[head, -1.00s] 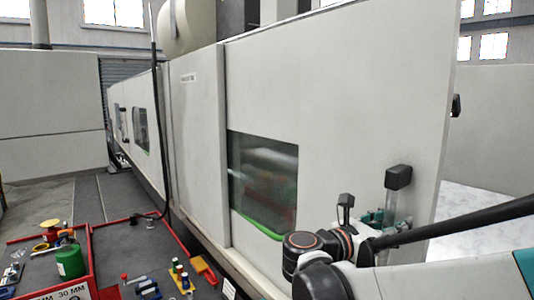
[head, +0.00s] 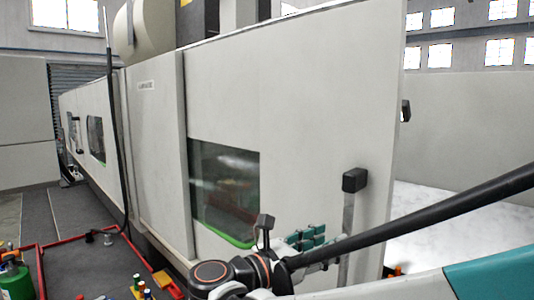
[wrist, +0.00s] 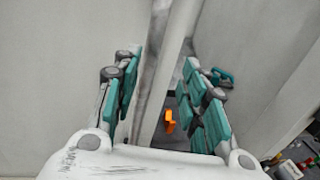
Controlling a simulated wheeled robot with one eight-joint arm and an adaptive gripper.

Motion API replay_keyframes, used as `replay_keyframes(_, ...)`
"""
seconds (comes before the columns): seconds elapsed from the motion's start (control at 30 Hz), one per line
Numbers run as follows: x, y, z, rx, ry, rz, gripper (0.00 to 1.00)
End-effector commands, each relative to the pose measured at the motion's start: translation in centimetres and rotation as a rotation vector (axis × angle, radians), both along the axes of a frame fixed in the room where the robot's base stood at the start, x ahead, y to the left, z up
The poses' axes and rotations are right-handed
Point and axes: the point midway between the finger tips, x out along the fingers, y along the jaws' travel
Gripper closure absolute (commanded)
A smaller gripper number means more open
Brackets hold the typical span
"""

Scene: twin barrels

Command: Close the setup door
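The setup door is a large light grey panel (head: 300,110) with a dark green-edged window (head: 225,190) at its lower left. Its upright handle is a grey bar (head: 347,225) with a black block at the top, near the door's right edge. My gripper (head: 308,240) is at the handle's lower part in the head view. In the wrist view my gripper (wrist: 165,95) has its teal-padded fingers spread, one on each side of the grey handle bar (wrist: 166,75). A gap shows between the bar and the right finger. Contact with the left finger is unclear.
A second light grey panel (head: 157,155) stands left of the door. A dark bench with a red rim (head: 65,242) and small bottles is at the lower left. White floor (head: 440,210) shows beyond the door's right edge. An orange object (wrist: 169,121) shows between the fingers.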

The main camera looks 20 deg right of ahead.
Motion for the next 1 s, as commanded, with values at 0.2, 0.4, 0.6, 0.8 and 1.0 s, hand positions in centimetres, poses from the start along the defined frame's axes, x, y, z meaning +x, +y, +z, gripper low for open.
replay_keyframes(0.2, 0.8, 1.9, 0.1, 0.000, 0.000, -0.006, 0.61)
replay_keyframes(0.4, 0.8, 2.2, 0.1, 0.000, 0.000, -0.008, 0.61)
replay_keyframes(0.6, 0.8, 2.1, 0.0, 0.002, -0.002, -0.006, 0.74)
replay_keyframes(0.8, 0.1, 0.8, -4.4, 0.176, -0.111, 0.025, 1.00)
replay_keyframes(1.0, -2.2, 0.7, -14.6, 0.640, -0.445, 0.002, 1.00)
